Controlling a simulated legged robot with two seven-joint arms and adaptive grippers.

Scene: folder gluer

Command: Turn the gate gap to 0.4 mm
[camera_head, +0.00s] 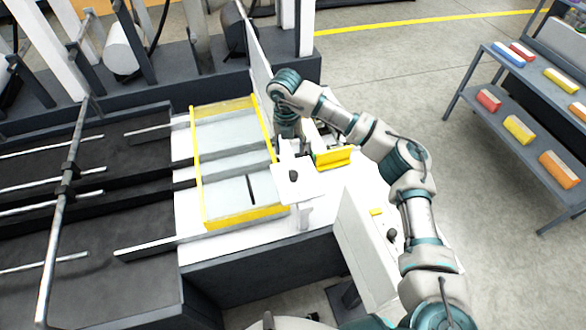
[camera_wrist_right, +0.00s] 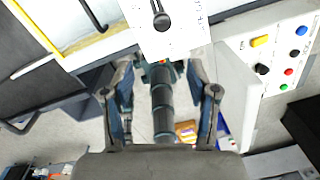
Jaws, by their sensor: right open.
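A white panel (camera_head: 300,183) with a black knob (camera_head: 293,175) stands at the right end of the yellow-edged gate frame (camera_head: 197,165). In the right wrist view the knob (camera_wrist_right: 161,20) is at the top centre, upright, with scale marks too small to read. My right gripper (camera_head: 291,143) is just behind the panel in the head view, its fingers mostly hidden. In the wrist view the right gripper (camera_wrist_right: 160,72) has its fingers spread, with nothing held; the knob lies beyond the fingertips, apart from them. My left gripper is not in view.
A button panel (camera_wrist_right: 278,58) with yellow, blue, black, red and green controls is right in the wrist view. A yellow block (camera_head: 333,158) lies beside the gripper. Dark machine rails (camera_head: 70,190) fill the left. A shelf (camera_head: 510,95) with coloured boxes stands at right.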

